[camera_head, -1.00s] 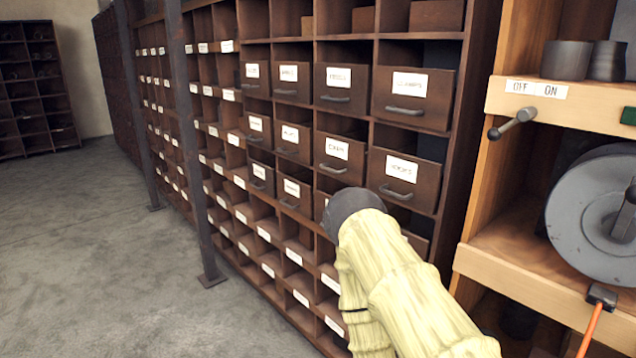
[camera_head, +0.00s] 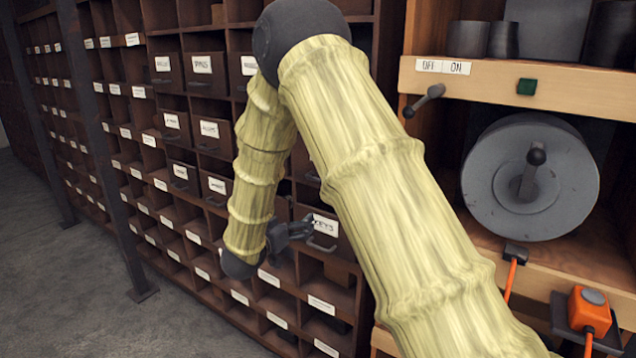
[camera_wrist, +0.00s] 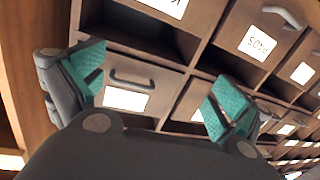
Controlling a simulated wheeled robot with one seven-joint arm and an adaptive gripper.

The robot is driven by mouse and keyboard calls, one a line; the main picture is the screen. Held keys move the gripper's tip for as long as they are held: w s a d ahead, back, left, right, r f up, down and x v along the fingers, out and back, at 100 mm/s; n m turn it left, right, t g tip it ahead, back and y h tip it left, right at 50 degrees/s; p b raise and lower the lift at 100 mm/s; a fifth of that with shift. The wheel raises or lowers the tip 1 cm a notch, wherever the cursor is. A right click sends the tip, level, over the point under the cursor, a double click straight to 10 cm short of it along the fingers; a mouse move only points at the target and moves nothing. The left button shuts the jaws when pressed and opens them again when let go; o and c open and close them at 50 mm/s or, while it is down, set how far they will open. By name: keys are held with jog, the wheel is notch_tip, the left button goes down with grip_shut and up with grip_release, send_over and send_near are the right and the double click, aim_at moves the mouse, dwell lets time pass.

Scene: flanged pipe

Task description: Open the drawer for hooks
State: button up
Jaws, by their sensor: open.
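My gripper (camera_head: 298,230) is open and empty, low in front of the right column of drawers in the head view. In the wrist view, the teal pads of my gripper (camera_wrist: 152,88) stand apart. A drawer front with a curved handle (camera_wrist: 146,82) and a washed-out label (camera_wrist: 125,100) lies beyond and between them. My arm hides several drawers above, so I cannot tell which is for hooks.
Other labelled drawers (camera_head: 211,130) and open cubbies fill the cabinet to the left. A wooden bench (camera_head: 560,95) with an OFF/ON lever (camera_head: 424,100) and a grey wheel (camera_head: 530,178) stands to the right. Grey floor (camera_head: 50,270) is free at the lower left.

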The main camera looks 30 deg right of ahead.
notch_tip(320, 180, up, 8)
jog(key=d+m+g+h, duration=0.2)
jog(key=m, duration=0.1)
jog(key=p+x, duration=0.2)
jog(key=x, duration=0.8)
jog(key=shift+w+d+f, duration=0.1)
jog(key=shift+d+f, duration=0.05)
jog(key=shift+f, duration=0.05)
jog(key=c, duration=1.5)
jog(key=p+v, duration=0.1)
jog(key=v, duration=2.1)
jog(key=shift+w+r, duration=0.2)
jog(key=o, duration=1.5)
